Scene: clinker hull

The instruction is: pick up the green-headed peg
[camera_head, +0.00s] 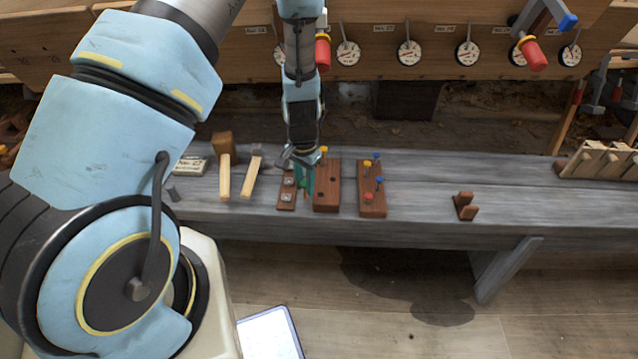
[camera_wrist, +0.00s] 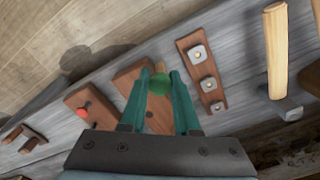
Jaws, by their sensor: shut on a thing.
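The green-headed peg (camera_wrist: 160,84) is between the two teal fingers of my gripper (camera_wrist: 165,82) in the wrist view, its round green head held by them and a pale tan end showing beyond. In the head view my gripper (camera_head: 306,184) points down over the bench, between the small plate with metal squares and the wooden block with holes (camera_head: 327,196). The peg is mostly hidden there. The block also shows behind the fingers in the wrist view (camera_wrist: 128,78). I cannot tell whether the peg touches the block or the bench.
The small plate (camera_head: 287,203) lies at left, with two mallets (camera_head: 250,176) beyond. A small brown stand (camera_head: 465,206) is further right on the grey bench (camera_head: 425,185). Bench space between is clear.

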